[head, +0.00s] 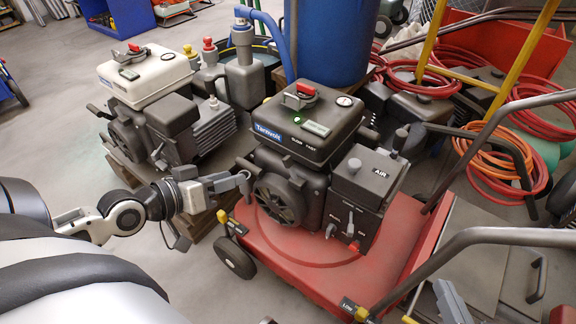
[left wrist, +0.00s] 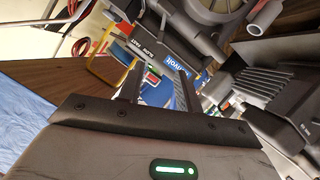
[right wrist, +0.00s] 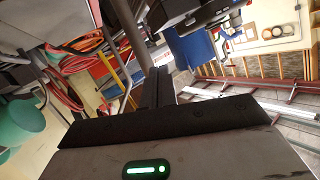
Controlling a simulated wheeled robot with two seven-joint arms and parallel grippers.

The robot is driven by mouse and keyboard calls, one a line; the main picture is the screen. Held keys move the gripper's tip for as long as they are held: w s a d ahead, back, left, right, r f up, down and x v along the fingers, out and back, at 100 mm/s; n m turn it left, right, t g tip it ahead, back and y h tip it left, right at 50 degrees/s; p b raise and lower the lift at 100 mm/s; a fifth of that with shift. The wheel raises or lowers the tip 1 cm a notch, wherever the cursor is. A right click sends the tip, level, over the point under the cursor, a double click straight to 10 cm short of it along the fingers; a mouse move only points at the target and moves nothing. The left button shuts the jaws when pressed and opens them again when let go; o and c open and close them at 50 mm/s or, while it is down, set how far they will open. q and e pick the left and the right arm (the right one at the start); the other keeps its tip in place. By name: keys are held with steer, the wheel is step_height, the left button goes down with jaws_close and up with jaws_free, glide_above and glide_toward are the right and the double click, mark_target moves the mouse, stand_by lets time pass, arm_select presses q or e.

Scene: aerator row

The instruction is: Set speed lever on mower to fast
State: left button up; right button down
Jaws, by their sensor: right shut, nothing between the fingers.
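The red mower (head: 300,245) carries a dark engine (head: 310,125) with a blue name plate and SLOW/FAST lettering (head: 302,144) on its side. The lettering also shows in the left wrist view (left wrist: 153,47), beyond the fingers. I cannot clearly make out the speed lever itself. My left gripper (head: 232,181) is beside the engine's left face, near the round starter cover (head: 280,198). In the left wrist view its fingers (left wrist: 160,82) stand apart with nothing clearly between them. My right gripper (head: 452,302) is low at the right, by the mower deck. Its fingers (right wrist: 157,88) are together and empty.
A second engine with a white top (head: 150,75) stands on a wooden pallet at left. A blue barrel (head: 330,40) is behind the mower. Dark handlebars (head: 480,238) and red and orange hoses (head: 495,150) crowd the right. Open floor lies at far left.

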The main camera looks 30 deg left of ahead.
mark_target(284, 162)
arm_select(q)
steer(key=b+x, duration=0.4)
steer(key=x, duration=1.1)
steer(key=shift+s+f, duration=0.1)
steer(key=shift+f, duration=0.05)
steer(key=shift+w+d+f, duration=0.15)
steer(key=shift+w, duration=0.3)
jaws_close()
arm_select(e)
steer(key=shift+w+a+r+m+t+y, duration=0.25)
steer(key=shift+a+r+m+t+y, duration=0.35)
steer(key=shift+r+m+y, duration=0.25)
